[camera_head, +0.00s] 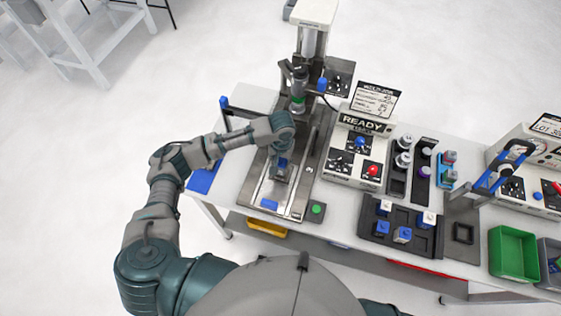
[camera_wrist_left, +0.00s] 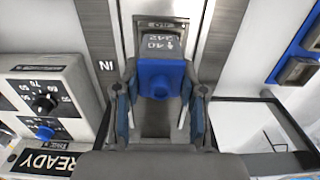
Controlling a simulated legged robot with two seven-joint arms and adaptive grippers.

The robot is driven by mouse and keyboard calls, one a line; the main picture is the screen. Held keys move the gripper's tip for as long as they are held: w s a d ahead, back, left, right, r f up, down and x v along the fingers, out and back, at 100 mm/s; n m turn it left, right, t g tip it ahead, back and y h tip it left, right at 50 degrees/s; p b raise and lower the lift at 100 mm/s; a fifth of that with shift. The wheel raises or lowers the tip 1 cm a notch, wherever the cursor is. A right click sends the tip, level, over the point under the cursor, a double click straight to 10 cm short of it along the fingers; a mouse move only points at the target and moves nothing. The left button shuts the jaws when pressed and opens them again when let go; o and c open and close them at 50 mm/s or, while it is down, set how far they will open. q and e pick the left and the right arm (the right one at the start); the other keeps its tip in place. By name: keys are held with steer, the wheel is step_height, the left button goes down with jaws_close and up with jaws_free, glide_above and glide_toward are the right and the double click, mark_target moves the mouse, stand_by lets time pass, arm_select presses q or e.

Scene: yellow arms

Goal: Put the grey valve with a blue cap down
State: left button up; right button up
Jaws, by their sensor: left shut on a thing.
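My left gripper (camera_head: 281,167) is over the metal plate of the test station (camera_head: 256,190), to the left of the READY box. It is shut on the grey valve with a blue cap. In the left wrist view the blue cap (camera_wrist_left: 160,78) sits between the two fingers, and the grey body with white markings (camera_wrist_left: 163,42) shows beyond it. In the head view the valve is small and partly covered by the gripper; I cannot tell whether its underside touches the plate. My right gripper is out of view.
The READY box (camera_head: 357,155) with knobs stands right of the plate. A black tray (camera_head: 405,216) holds several blue-and-white pieces. A green bin (camera_head: 513,252) is at the right. A column (camera_head: 311,40) rises behind the plate. A green button (camera_head: 316,209) is at the front edge.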

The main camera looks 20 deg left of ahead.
mark_target(283, 163)
arm_select(q)
steer(key=shift+w+a, duration=0.15)
steer(key=shift+w, duration=0.35)
steer(key=shift+w+f, duration=0.1)
steer(key=shift+w, duration=0.05)
steer(key=f, duration=0.3)
steer(key=shift+d+f+p, duration=0.2)
steer(key=shift+d+p, duration=0.1)
steer(key=shift+d, duration=0.05)
steer(key=shift+a, duration=0.1)
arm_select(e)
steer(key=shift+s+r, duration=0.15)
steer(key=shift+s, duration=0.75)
arm_select(q)
steer(key=o, duration=1.2)
steer(key=shift+a+f, duration=0.1)
steer(key=shift+a, duration=0.15)
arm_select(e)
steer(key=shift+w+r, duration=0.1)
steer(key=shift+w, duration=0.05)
